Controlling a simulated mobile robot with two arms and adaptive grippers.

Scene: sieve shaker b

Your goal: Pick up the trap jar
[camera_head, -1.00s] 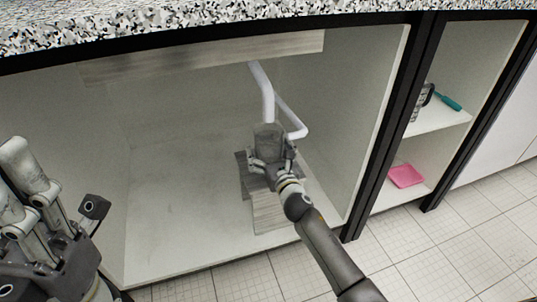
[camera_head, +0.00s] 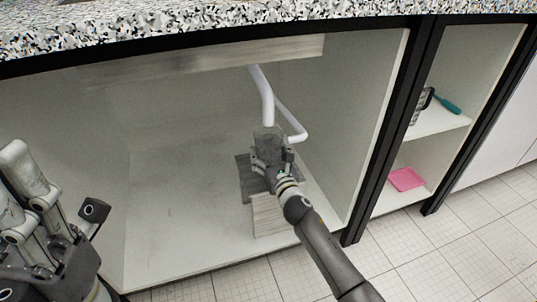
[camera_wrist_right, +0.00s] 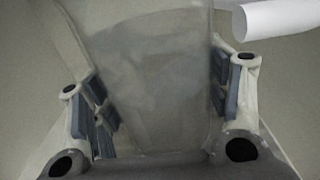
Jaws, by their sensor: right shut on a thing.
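The trap jar (camera_head: 267,138) is a grey, see-through jar under the white pipe inside the open cabinet. It fills the middle of the right wrist view (camera_wrist_right: 155,75). My right gripper (camera_head: 271,158) has a finger on each side of the jar and is shut on it; the fingers show in the right wrist view (camera_wrist_right: 160,100). The jar looks upright, and its lower part is hidden by the gripper. I cannot tell whether its top touches the pipe. My left gripper (camera_head: 50,200) is at the left edge, outside the cabinet, with its fingers apart and nothing between them.
The white pipe (camera_head: 266,95) comes down above the jar and bends off to the right. Wooden boards (camera_head: 268,215) lie on the cabinet floor below. A pink tray (camera_head: 406,179) and a teal-handled tool (camera_head: 447,104) are on the shelves at right. The cabinet floor at left is clear.

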